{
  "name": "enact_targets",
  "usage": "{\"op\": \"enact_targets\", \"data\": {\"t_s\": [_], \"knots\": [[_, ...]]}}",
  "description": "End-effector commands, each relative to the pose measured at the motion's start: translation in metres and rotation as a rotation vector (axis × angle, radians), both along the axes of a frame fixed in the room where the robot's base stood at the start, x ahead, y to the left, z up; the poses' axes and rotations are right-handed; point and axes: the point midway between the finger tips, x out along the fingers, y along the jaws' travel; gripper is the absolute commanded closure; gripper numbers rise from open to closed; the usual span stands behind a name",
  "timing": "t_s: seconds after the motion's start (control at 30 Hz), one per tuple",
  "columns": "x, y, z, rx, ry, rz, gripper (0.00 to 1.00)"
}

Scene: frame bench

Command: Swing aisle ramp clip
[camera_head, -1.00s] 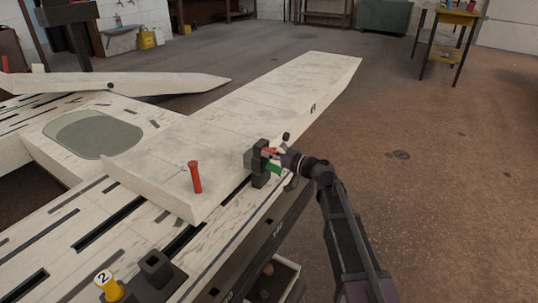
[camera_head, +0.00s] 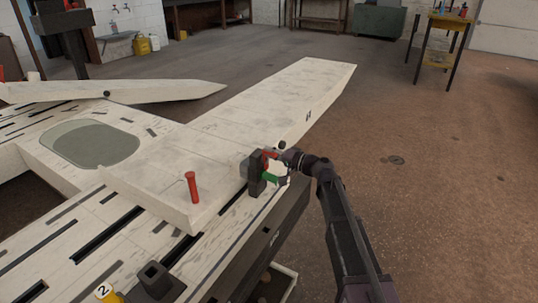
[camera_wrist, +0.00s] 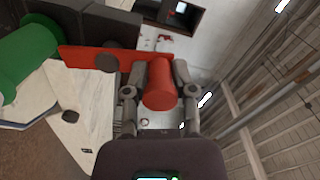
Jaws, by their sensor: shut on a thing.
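The red ramp clip (camera_wrist: 90,58) is a flat bar in the wrist view, with a dark round pivot (camera_wrist: 106,62) and a stubby red handle (camera_wrist: 160,88) at its right end. My gripper (camera_wrist: 159,75) has one finger on each side of this handle and is shut on it. In the head view, the red clip (camera_head: 271,154) is small and partly hidden by my gripper (camera_head: 281,162). It sits beside a dark block (camera_head: 256,175) on the white ramp's near edge. A green cylinder (camera_wrist: 25,55) lies left of the clip; it also shows in the head view (camera_head: 269,178).
The long white ramp panel (camera_head: 285,95) reaches away to the back right. A separate red peg (camera_head: 192,187) stands on the white panel. A dark socket block (camera_head: 155,281) and a yellow piece marked 2 (camera_head: 106,293) are at lower left. The floor (camera_head: 440,190) on the right is open.

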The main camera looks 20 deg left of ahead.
Motion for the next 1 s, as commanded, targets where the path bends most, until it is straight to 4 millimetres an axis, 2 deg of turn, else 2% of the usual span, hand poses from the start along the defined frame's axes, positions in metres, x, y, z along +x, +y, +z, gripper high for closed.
{"op": "enact_targets", "data": {"t_s": [0.3,0.77,0.8,0.87,1.0], "knots": [[0.0067,0.0000,0.0009,0.009,0.124,0.000,1.00],[0.0073,-0.0002,0.0011,0.010,0.139,-0.001,1.00],[0.0073,-0.0002,0.0011,0.010,0.138,-0.001,0.54],[0.0073,-0.0002,0.0011,0.010,0.138,0.000,0.37],[0.0071,-0.0003,0.0010,0.010,0.138,0.000,0.37]]}}
